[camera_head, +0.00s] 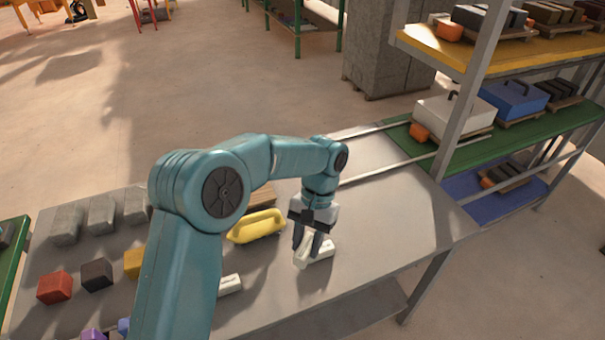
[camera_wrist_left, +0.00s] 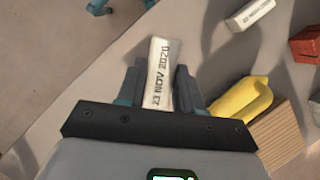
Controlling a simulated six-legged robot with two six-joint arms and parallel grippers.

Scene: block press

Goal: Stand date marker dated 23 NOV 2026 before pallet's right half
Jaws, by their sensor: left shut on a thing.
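My left gripper (camera_head: 307,246) is shut on a white date marker (camera_head: 322,251) over the right part of the grey table. In the left wrist view the fingers (camera_wrist_left: 158,74) clasp the marker (camera_wrist_left: 160,60) from both sides; its print reads 23 NOV, with a year like 2026 whose last digit is unclear. I cannot tell whether it touches the table. A second white marker (camera_head: 230,285) lies to the left and also shows in the wrist view (camera_wrist_left: 250,14). A wooden piece (camera_head: 263,195), perhaps the pallet, is partly hidden behind my arm. My right gripper is out of view.
A yellow handled thing (camera_head: 257,226) lies just left of the gripper. Grey blocks (camera_head: 102,214), a red block (camera_head: 55,288) and a black block (camera_head: 97,275) stand at the left. A loaded shelf rack (camera_head: 467,65) stands at the right. The table right of the gripper is clear.

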